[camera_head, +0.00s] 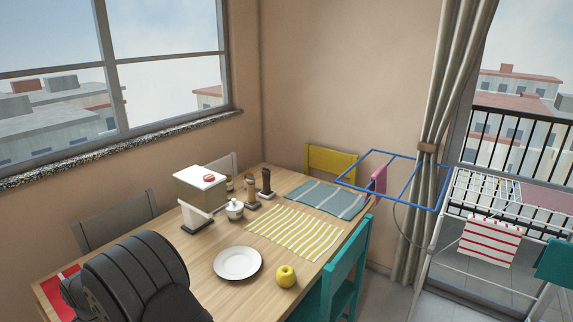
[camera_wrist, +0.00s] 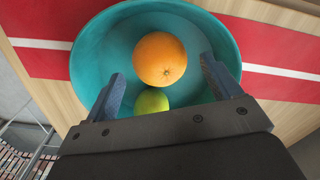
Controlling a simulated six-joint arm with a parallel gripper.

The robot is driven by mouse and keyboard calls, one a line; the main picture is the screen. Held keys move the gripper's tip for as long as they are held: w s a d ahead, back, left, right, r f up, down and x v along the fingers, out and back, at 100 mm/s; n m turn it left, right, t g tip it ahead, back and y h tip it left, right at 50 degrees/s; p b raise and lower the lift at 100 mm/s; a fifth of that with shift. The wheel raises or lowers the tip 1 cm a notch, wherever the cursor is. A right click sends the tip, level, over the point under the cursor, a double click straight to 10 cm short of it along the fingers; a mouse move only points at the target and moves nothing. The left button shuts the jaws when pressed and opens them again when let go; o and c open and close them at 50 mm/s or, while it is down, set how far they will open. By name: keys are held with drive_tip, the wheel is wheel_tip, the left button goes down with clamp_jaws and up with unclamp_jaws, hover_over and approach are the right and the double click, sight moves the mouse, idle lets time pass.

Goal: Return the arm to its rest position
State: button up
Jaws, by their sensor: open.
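My gripper (camera_wrist: 162,85) shows in the wrist view with its two fingers spread apart. It is over a teal bowl (camera_wrist: 90,50), and nothing is held between the fingers. An orange (camera_wrist: 160,58) and a yellow-green fruit (camera_wrist: 152,100), partly hidden by the gripper, lie in the bowl. In the head view my dark arm (camera_head: 140,280) fills the lower left of the picture, above the table's near left end. The gripper and the bowl are hidden in that view.
The wooden table (camera_head: 200,255) carries a white plate (camera_head: 237,263), a yellow apple (camera_head: 286,276), a striped yellow cloth (camera_head: 295,233), a blue-grey cloth (camera_head: 326,198), a white-lidded box (camera_head: 200,188) and a sugar pot (camera_head: 235,210). A teal chair (camera_head: 345,270) stands at the right. A red striped cloth (camera_wrist: 270,88) lies under the bowl.

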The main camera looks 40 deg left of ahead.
wheel_tip(320, 180, up, 9)
wheel_tip(320, 180, down, 13)
drive_tip(key=shift+f, duration=0.1)
drive_tip(key=r, duration=0.5)
drive_tip(key=shift+w, duration=0.2)
drive_tip(key=w+d+r, duration=0.6)
drive_tip(key=w+r, duration=0.1)
drive_tip(key=w, duration=0.3)
drive_tip(key=w+d+f+m, duration=0.1)
drive_tip(key=w+d+m, duration=0.6)
drive_tip(key=w, duration=0.4)
drive_tip(key=w+d+f+m, duration=0.1)
drive_tip(key=w+d+m, duration=0.6)
drive_tip(key=w, duration=0.4)
drive_tip(key=w+d+f+m, duration=0.1)
drive_tip(key=w+d+m, duration=0.6)
drive_tip(key=w, duration=0.4)
drive_tip(key=shift+f, duration=0.15)
drive_tip(key=o, duration=0.4)
